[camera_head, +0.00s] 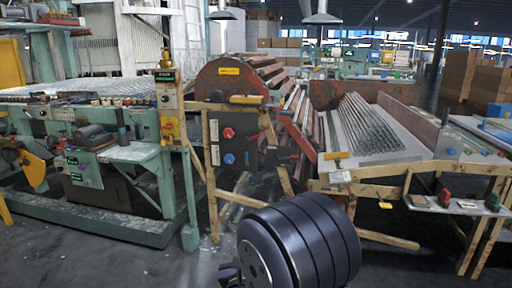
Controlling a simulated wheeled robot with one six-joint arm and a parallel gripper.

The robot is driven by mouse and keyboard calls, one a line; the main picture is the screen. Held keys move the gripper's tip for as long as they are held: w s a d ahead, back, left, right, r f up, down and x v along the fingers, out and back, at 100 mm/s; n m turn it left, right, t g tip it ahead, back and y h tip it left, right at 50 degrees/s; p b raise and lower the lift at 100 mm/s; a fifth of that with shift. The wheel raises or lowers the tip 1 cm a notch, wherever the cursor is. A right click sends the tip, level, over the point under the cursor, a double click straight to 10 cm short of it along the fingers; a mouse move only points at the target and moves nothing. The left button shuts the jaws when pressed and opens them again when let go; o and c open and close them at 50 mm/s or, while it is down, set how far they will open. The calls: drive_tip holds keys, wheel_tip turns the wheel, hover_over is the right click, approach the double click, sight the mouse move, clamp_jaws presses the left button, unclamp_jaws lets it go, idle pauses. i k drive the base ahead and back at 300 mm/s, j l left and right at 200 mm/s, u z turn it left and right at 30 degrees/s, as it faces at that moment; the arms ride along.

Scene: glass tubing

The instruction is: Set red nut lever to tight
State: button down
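I cannot tell for certain which part is the red nut lever. A red knob (228,133) sits on a dark control box in the middle, above a blue knob (229,158). Another red handle (445,197) stands on a narrow shelf at the right, near a green one (492,202). Whether any of them is tight or loose does not show. A large dark cylindrical part of my arm fills the bottom middle. My gripper's fingers do not show.
The dark control box (247,143) hangs on a worn yellow frame. Glass tubes (370,125) lie on a sloped bed at the right. A green machine (135,155) stands at the left. Open grey floor (110,262) lies in front of it.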

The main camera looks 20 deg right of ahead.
sight(247, 139)
drive_tip(key=i+z, duration=0.3)
drive_tip(key=i, duration=1.55)
